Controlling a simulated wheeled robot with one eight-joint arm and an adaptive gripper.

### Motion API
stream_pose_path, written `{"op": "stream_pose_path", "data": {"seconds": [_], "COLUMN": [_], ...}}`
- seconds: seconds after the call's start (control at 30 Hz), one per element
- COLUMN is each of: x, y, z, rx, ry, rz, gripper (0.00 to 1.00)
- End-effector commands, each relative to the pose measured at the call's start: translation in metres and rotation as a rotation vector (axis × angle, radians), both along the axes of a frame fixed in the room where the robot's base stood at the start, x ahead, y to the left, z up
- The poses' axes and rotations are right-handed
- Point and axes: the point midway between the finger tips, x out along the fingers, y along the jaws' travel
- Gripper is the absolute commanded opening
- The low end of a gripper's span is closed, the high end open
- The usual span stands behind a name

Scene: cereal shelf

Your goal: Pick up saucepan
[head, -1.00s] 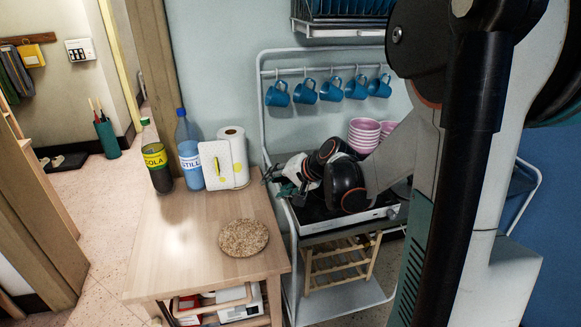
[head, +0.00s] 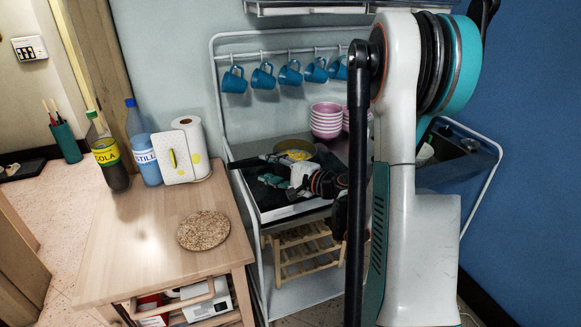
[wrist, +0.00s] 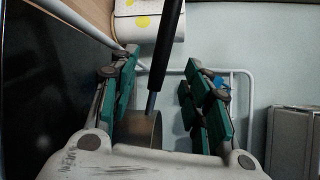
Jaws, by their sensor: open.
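The saucepan (head: 296,149) stands on the dark hob top (head: 262,198) of the white metal rack, its inside looking yellow. Its dark handle (head: 242,162) points left. My gripper (head: 262,173) is low over the hob, just in front of the handle, with fingers pointing left. In the wrist view my gripper (wrist: 160,60) is open, one teal-padded finger on each side of the black handle (wrist: 167,45). Part of the saucepan's metal side (wrist: 138,128) shows between the fingers. I cannot tell whether either finger touches the handle.
Pink stacked bowls (head: 326,120) stand behind the saucepan, and blue mugs (head: 290,72) hang above. The wooden table (head: 140,235) at left holds a cork mat (head: 203,231), a cola bottle (head: 108,155), a water bottle (head: 142,145) and a paper roll (head: 192,145). A wooden rack (head: 302,252) sits below.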

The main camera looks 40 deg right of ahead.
Motion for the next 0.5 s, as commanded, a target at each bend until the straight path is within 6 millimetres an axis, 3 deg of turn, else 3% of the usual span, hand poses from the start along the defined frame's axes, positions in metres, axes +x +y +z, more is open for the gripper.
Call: {"op": "stream_pose_path", "data": {"seconds": [0.33, 0.5], "x": [0.022, 0.046], "y": [0.007, 0.011], "z": [-0.004, -0.008], "rx": [-0.001, -0.001], "ry": [0.0, 0.001], "rz": [0.002, 0.004], "gripper": [0.44, 0.44]}}
